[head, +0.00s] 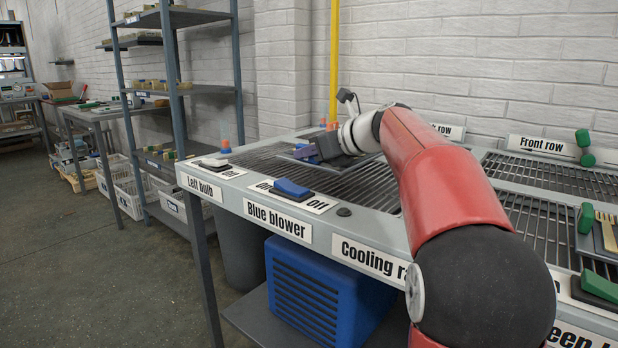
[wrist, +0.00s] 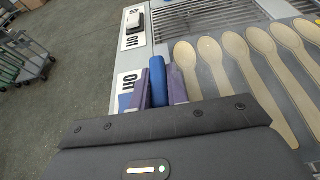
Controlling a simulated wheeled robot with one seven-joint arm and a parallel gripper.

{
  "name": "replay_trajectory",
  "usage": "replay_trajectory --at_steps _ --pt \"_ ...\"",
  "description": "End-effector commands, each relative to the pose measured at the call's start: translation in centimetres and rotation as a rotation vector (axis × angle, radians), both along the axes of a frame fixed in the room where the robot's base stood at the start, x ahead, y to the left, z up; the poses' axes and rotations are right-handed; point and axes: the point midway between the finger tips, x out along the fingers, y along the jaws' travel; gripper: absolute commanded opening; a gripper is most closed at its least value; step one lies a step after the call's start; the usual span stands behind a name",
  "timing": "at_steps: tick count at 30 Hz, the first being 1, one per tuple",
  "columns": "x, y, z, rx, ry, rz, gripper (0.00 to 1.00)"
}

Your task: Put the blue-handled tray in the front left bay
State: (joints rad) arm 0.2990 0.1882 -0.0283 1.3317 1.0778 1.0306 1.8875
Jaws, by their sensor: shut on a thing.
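The blue-handled tray carries several pale wooden spoons (wrist: 212,58) side by side in the wrist view. Its blue handle (wrist: 158,78) stands between the purple fingers of my gripper (wrist: 160,88), which is shut on it. In the head view my gripper (head: 307,153) is low over the left part of the grey bench, behind the blue rocker switch. The tray there is mostly hidden by my gripper and arm; a thin dark edge shows near the grille. I cannot tell whether the tray touches the grille. The front left bay cannot be made out.
The blue rocker switch (head: 292,187) and the Left bulb switch (head: 214,163) sit on the bench's near left edge. Bare grille (head: 372,185) lies right of my gripper. Green-handled items (head: 586,218) stand at the far right. A shelf rack (head: 172,70) stands behind left.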

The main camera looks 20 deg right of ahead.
Motion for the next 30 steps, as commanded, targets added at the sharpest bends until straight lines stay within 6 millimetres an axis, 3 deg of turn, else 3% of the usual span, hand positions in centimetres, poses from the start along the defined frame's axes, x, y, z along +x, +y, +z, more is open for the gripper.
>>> replay_trajectory --at_steps 9,21,22,24,27,30 --pt "-0.1 0.0 -3.9 0.0 -0.001 0.0 0.0" --pt "0.0 0.0 -4.5 -0.001 -0.002 0.001 0.0" --pt "0.0 0.0 -4.6 0.0 0.001 0.001 0.18" --pt "0.0 0.0 -4.6 0.0 0.0 0.001 0.27" --pt "0.0 0.0 -4.6 -0.001 -0.001 0.0 0.38" --pt "0.0 0.0 -4.6 0.0 0.0 0.001 0.38"
